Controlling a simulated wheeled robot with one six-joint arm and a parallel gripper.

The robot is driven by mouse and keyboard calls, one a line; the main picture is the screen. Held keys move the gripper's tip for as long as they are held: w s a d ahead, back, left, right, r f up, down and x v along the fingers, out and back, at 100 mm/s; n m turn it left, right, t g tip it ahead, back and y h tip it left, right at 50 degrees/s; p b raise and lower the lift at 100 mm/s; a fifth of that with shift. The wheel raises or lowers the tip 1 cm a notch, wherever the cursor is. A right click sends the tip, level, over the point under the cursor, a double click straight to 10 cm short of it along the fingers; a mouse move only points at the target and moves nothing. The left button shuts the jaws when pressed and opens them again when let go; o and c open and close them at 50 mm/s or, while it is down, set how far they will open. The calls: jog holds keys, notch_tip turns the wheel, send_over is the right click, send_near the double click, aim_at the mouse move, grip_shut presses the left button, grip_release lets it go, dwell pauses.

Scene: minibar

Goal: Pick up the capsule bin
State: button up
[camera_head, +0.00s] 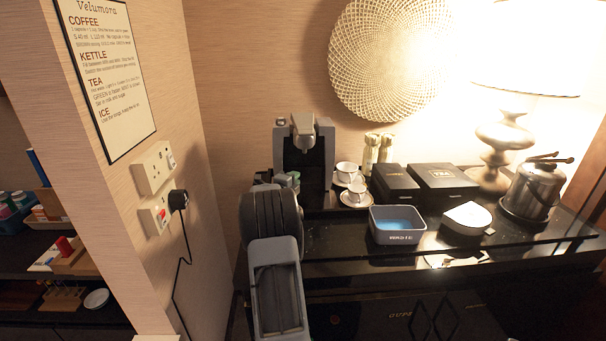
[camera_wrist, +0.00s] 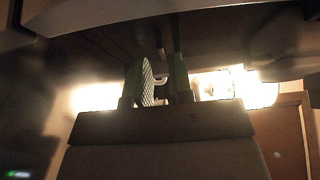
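A black-and-silver coffee machine (camera_head: 304,147) stands against the wall. I cannot single out a capsule bin on it, as my arm covers its lower left. A grey open box marked WASTE (camera_head: 397,237), blue inside, stands upright on the counter to the right of my arm, apart from it. In the wrist view my gripper (camera_wrist: 162,62) shows two fingers apart with a narrow gap. A small pale bracket-like shape shows in the gap; I see no clear grip on it. A dark surface overhangs the fingers.
Two cups on saucers (camera_head: 356,199) stand right of the machine. A plug with cord (camera_head: 178,200) is on the left wall.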

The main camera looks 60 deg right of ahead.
aim_at(303, 173)
jog(key=shift+w+d+p, duration=0.2)
jog(key=shift+d+p, duration=0.1)
jog(key=shift+d, duration=1.45)
grip_shut()
